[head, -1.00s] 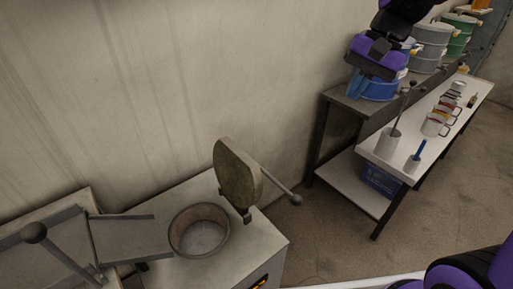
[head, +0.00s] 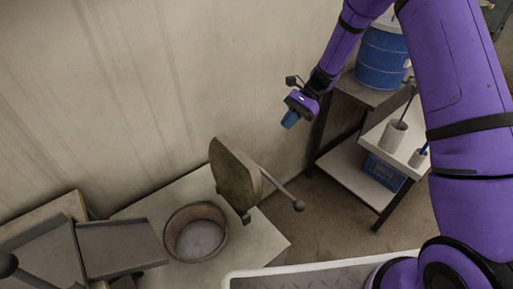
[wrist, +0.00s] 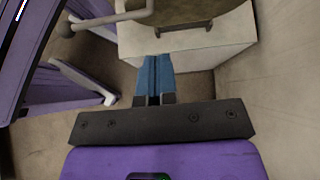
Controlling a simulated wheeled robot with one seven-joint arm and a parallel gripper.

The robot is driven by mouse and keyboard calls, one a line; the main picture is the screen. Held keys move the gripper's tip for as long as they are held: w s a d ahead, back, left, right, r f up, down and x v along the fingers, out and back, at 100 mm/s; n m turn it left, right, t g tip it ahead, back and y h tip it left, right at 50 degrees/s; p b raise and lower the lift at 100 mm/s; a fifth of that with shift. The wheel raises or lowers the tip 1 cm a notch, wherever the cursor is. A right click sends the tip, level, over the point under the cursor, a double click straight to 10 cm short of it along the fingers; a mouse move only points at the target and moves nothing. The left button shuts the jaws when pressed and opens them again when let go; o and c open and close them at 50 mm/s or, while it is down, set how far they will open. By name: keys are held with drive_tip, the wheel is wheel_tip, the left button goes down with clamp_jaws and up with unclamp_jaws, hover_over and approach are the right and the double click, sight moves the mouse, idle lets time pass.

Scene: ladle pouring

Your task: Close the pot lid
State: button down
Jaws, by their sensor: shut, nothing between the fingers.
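The pot (head: 196,232) is a round vessel set into the light cabinet top, with its opening uncovered. Its lid (head: 235,175) is a thick round disc standing upright on a hinge at the pot's right back side. A lid handle (head: 280,188) with a ball end sticks out to the right. My gripper (head: 290,120) is shut and empty, in the air above and to the right of the lid, apart from it. In the wrist view the blue fingers (wrist: 155,78) are together, pointing towards the cabinet, with part of the lid (wrist: 200,12) and its handle (wrist: 115,20) beyond.
The cabinet (head: 245,238) stands against the wall. A metal tray (head: 120,247) is left of the pot. A bench with a blue bucket (head: 381,58) and a white table with cups (head: 393,135) stand at right. Open floor lies between.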

drive_tip(key=a+r+x, duration=0.1)
drive_tip(key=r+x, duration=0.1)
drive_tip(key=x, duration=1.1)
drive_tip(key=shift+s+a, duration=0.25)
drive_tip(key=shift+s, duration=0.05)
drive_tip(key=shift+f, duration=0.1)
